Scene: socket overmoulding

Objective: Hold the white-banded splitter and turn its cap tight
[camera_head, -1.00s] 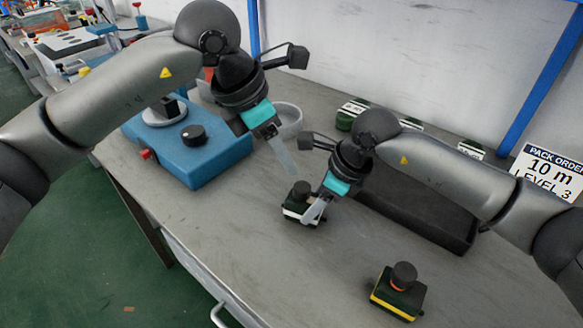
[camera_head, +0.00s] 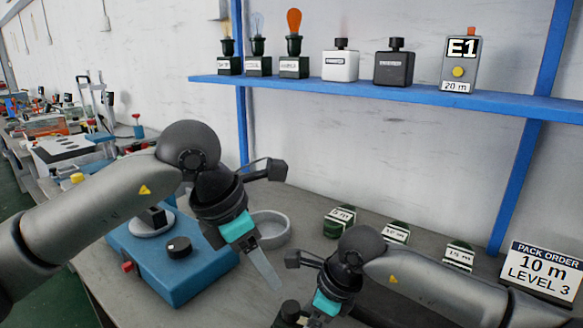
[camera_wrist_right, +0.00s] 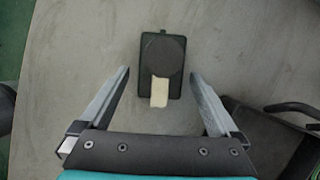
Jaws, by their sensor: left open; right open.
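The white-banded splitter shows at the bottom edge of the head view, where I see mainly its black cap (camera_head: 290,310); its band is cut off or hidden there. In the right wrist view the splitter (camera_wrist_right: 175,92) is a dark block with a round black cap on top and a cream-white strip at its near side. My right gripper (camera_wrist_right: 161,73) is open, its two fingers apart on either side of the splitter with gaps to both. My left gripper (camera_head: 277,285) is open and empty, above and left of the cap in the head view.
A blue machine (camera_head: 185,265) with a black knob and a grey bowl (camera_head: 271,229) stand at the left. Several green labelled items (camera_head: 396,233) sit at the back. A blue shelf (camera_head: 400,94) carries bulb-like items, bottles and an E1 box. A pack order sign (camera_head: 542,272) reads 10 m, level 3.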

